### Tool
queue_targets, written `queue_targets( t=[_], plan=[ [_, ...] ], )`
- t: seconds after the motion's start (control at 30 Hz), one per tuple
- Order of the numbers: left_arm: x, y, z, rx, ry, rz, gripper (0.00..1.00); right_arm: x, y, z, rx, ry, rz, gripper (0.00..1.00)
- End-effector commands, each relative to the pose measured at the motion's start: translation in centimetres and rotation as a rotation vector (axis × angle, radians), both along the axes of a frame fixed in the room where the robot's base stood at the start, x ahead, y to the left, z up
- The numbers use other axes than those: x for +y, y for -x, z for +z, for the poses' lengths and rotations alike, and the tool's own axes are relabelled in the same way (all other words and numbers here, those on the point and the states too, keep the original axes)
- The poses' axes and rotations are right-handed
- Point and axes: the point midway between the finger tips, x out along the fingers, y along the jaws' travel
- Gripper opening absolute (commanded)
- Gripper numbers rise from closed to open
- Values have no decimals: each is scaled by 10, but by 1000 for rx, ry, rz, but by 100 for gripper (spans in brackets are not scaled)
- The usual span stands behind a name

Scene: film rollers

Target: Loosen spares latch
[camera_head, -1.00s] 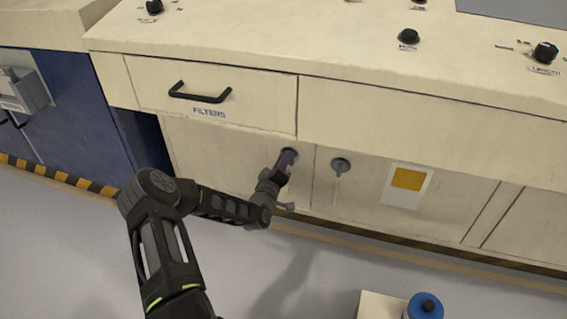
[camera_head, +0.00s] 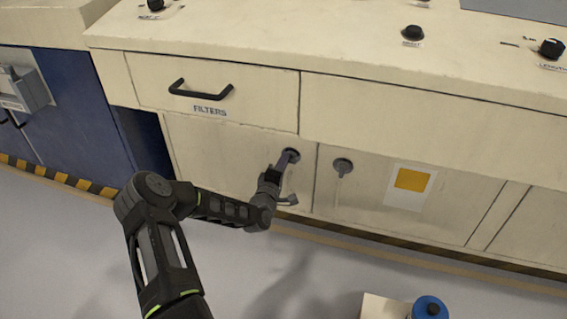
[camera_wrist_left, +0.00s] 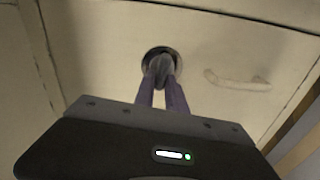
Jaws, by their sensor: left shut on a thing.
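The latch (camera_wrist_left: 163,66) is a grey knob in a round dark seat on a cream cabinet door (camera_head: 222,160), below the drawer labelled FILTERS. My left gripper (camera_head: 286,162) reaches it from the front and is shut on it; the fingers hide much of the latch. In the left wrist view the two purplish fingers (camera_wrist_left: 162,88) close on the knob from both sides. My right gripper is not in view.
The FILTERS drawer (camera_head: 215,90) with a black handle is shut above. A blue round object (camera_head: 429,308) stands at the bottom right.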

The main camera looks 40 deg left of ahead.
Motion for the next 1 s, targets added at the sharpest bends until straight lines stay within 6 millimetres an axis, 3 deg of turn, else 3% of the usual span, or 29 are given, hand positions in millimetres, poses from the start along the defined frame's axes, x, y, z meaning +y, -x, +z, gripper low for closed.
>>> queue_targets(
  t=[0.27,0.3,0.5,0.83,1.0],
  plan=[
    [1,0,0,1,-1,2,0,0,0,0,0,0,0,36],
    [1,0,0,1,-1,2,19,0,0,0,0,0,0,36],
    [1,0,0,0,-1,1,35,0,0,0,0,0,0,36],
    [0,2,0,1,-1,1,36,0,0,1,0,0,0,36],
    [-6,18,2,2,0,0,36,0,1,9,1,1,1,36]
  ],
)
